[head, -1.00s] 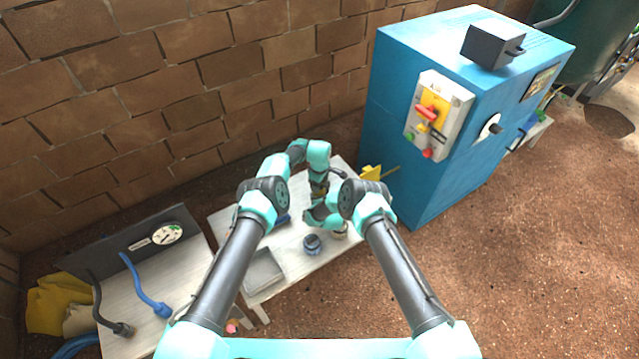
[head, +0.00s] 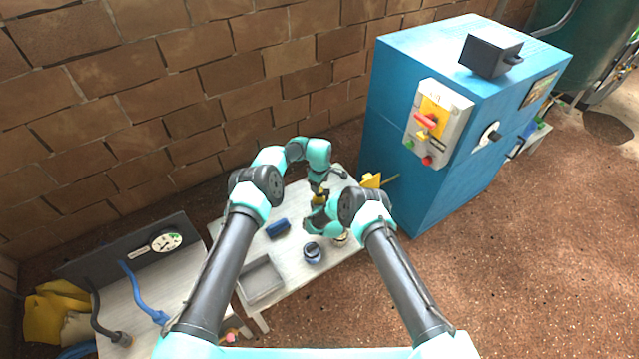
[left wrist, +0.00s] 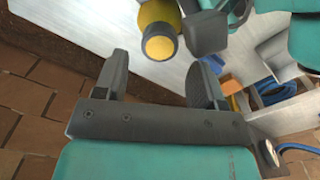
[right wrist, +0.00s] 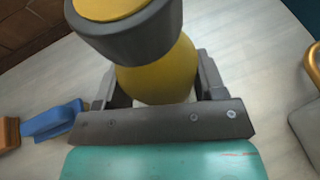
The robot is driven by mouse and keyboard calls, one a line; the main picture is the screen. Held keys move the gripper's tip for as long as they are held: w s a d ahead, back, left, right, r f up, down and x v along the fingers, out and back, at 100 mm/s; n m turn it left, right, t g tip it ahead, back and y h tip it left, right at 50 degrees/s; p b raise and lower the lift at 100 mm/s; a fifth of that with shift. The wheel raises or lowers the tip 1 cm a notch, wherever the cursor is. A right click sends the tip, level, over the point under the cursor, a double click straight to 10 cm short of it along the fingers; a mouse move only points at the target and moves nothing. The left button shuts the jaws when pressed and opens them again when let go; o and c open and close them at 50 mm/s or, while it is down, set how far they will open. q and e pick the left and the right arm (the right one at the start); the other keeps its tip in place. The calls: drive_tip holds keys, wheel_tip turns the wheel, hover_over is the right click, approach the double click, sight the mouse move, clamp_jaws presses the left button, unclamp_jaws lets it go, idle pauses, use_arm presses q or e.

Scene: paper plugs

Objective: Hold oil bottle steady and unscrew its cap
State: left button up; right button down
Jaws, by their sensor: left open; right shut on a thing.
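The oil bottle is yellow and sits on the white table, small and partly hidden by my arms in the head view (head: 319,199). In the right wrist view its yellow body (right wrist: 160,78) stands between the fingers of my right gripper (right wrist: 158,85), which is shut on it. A dark grey band and a yellow top (right wrist: 108,8) show above the body. In the left wrist view the round yellow cap (left wrist: 159,46) lies just beyond the fingertips of my left gripper (left wrist: 158,72). The left gripper is open and empty, with its fingers apart from the cap.
A blue block (head: 278,228), a blue jar (head: 312,253) and a grey tray (head: 261,281) are on the table's near side. A yellow object (head: 371,181) is near the blue cabinet (head: 400,150). A brick wall (head: 150,90) stands behind.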

use_arm(q)
wheel_tip(320, 180, up, 3)
drive_tip(key=m, duration=0.5)
drive_tip(key=shift+r+m, duration=0.2)
drive_tip(key=shift+m, duration=0.1)
drive_tip(key=shift+f, duration=4)
drive_tip(key=c, duration=1)
drive_tip(key=n, duration=0.3)
